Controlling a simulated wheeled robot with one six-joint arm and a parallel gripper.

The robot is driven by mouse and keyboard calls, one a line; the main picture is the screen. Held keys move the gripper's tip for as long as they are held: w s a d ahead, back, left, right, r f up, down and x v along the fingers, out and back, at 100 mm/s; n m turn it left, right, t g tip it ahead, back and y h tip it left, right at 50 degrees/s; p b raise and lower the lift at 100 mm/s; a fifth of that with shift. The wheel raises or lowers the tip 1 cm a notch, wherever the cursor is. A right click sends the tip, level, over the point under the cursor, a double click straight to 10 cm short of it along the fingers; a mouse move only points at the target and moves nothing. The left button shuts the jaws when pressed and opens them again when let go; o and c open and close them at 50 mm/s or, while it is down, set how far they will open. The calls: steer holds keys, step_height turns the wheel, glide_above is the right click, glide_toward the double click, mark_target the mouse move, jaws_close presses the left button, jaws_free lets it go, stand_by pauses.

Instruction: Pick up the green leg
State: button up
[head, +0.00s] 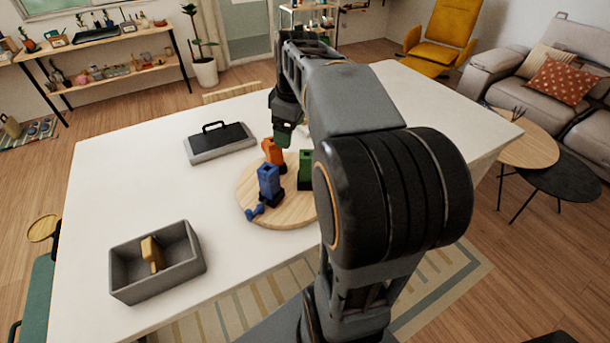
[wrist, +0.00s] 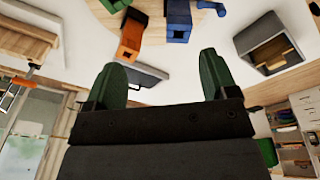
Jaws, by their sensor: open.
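My gripper (head: 285,133) is above the far side of the board, near the orange block. In the wrist view its green fingers (wrist: 164,72) are apart with nothing held between them.
A small blue piece (head: 254,212) lies at the board's near-left edge. A grey open box (head: 187,270) holding a tan object (head: 151,253) stands at the near left. A dark-topped grey case with a handle (head: 220,142) lies behind. The white table (head: 105,190) is clear around them.

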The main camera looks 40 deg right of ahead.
mark_target(307, 158)
steer(key=w+d+f+n+b, duration=0.1)
steer(key=w+d+f+n, duration=0.1)
steer(key=d, duration=0.5)
steer(key=shift+n+g+y, duration=0.4)
steer(key=shift+g, duration=0.1)
steer(key=f, duration=0.7)
steer(key=shift+w+d, duration=0.15)
steer(key=shift+d, duration=0.05)
steer(key=shift+w+a+f+p, duration=0.1)
steer(key=shift+f+p, duration=0.2)
steer(key=shift+f, duration=1.25)
steer(key=shift+a+f+p, duration=0.1)
steer(key=shift+f+p, duration=0.2)
steer(key=shift+f, duration=1.25)
steer(key=c, duration=1.2)
